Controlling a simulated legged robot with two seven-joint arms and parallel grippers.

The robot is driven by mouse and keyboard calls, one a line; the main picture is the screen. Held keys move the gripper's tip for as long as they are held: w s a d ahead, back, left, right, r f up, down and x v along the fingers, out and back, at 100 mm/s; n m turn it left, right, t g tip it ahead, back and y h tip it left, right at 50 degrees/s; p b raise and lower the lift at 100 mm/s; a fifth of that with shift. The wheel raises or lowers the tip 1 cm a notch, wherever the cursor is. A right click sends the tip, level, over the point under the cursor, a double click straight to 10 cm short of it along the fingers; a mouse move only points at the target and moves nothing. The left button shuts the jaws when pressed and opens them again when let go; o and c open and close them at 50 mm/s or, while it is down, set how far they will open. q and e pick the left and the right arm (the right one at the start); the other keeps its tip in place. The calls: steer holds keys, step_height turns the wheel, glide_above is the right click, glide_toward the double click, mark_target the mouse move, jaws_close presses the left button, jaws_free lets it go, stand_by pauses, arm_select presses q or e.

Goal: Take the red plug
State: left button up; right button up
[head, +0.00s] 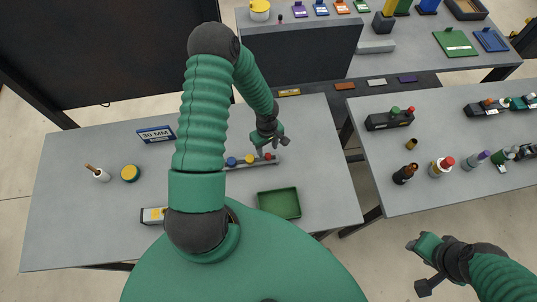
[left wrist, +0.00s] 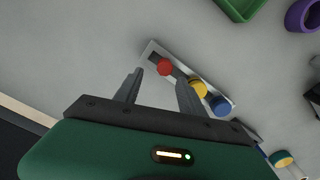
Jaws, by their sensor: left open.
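The red plug (head: 268,156) sits at the right end of a narrow grey rack (head: 240,166), beside a yellow plug (head: 250,159) and a blue plug (head: 232,161). My left gripper (head: 272,142) is open and empty above the red end of the rack. In the left wrist view, the red plug (left wrist: 165,67) shows just beyond the gap between the open fingertips (left wrist: 154,83); the yellow plug (left wrist: 198,87) is near the right finger. I cannot tell the height gap. My right gripper (head: 425,265) is over the floor at the lower right, away from the rack; its jaws are unclear.
A green tray (head: 279,203) lies in front of the rack. A 30 MM sign (head: 156,134), a yellow-topped round item (head: 130,173) and a small brush-like item (head: 97,173) are on the table's left. A side table (head: 430,125) with bottles stands right.

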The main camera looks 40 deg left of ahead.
mark_target(268, 158)
arm_select(q)
steer(key=shift+s+f, duration=0.2)
steer(key=shift+f, duration=0.4)
steer(key=shift+s+f, duration=0.2)
steer(key=shift+f, duration=0.45)
steer(key=shift+d, duration=0.5)
steer(key=shift+c, duration=0.2)
steer(key=shift+w+d, duration=0.15)
steer(key=shift+w, duration=0.05)
steer(key=c, duration=0.5)
steer(key=shift+s, duration=0.1)
jaws_close()
steer(key=shift+s+a, duration=0.1)
steer(key=shift+a, duration=0.3)
arm_select(e)
steer(key=shift+s+d+r, duration=0.25)
steer(key=shift+s+r, duration=0.2)
steer(key=shift+r, duration=0.05)
steer(key=shift+d, duration=0.1)
